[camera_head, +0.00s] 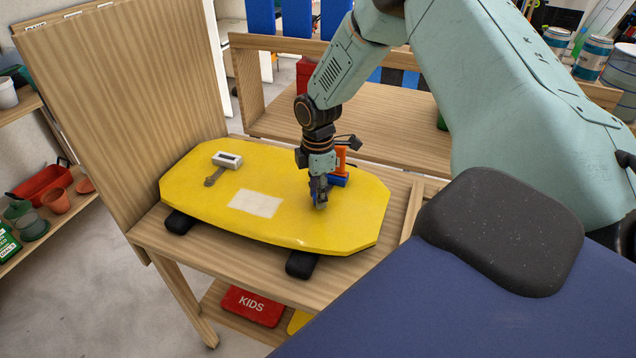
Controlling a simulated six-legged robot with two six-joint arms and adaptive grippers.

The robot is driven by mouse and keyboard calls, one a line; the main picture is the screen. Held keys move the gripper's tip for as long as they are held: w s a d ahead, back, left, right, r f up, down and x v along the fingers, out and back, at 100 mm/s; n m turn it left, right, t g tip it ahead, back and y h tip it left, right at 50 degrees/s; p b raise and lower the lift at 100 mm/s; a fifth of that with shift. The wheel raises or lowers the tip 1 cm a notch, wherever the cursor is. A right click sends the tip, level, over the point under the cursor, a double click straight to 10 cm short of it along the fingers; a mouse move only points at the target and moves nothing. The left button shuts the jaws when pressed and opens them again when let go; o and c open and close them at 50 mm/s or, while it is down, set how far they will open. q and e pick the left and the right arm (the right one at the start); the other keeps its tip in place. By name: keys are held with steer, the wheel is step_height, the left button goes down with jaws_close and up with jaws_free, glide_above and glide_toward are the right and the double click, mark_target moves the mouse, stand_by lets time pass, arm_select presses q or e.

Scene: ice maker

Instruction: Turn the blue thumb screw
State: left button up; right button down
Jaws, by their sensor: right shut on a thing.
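A yellow board (300,225) with cut corners lies on a wooden workbench (250,278). A blue and orange fixture (342,165) stands on its right part, with the blue base low and the orange part upright. My right gripper (320,200) points down at the front left of this fixture and is shut on the blue thumb screw (321,204). The fingers hide most of the screw, and only a little blue shows at their tips. My left gripper is not in view.
A white and grey latch-like piece (222,165) sits on the board's left part. A pale rectangle (256,203) marks its middle. A tall wooden panel (130,90) stands behind at the left. A red "KIDS" box (252,305) lies below the bench.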

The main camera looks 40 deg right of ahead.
steer(key=m+p, duration=0.2)
steer(key=m, duration=0.1)
steer(key=m+p, duration=0.2)
steer(key=shift+w+r+m, duration=0.1)
steer(key=shift+r+m, duration=0.1)
steer(key=shift+m, duration=0.2)
steer(key=m+p, duration=0.3)
steer(key=m, duration=0.3)
steer(key=shift+w+d, duration=0.1)
steer(key=shift+d, duration=0.05)
steer(key=m+p, duration=0.3)
steer(key=m, duration=0.3)
steer(key=shift+d+m+p, duration=0.1)
steer(key=shift+m+p, duration=0.2)
steer(key=shift+p, duration=0.05)
steer(key=shift+d+m+p, duration=0.1)
steer(key=shift+m+p, duration=0.95)
steer(key=shift+m, duration=1.45)
steer(key=shift+w, duration=0.1)
steer(key=c, duration=1.4)
jaws_free()
steer(key=o, duration=0.4)
steer(key=shift+s+f, duration=0.15)
steer(key=shift+s, duration=0.05)
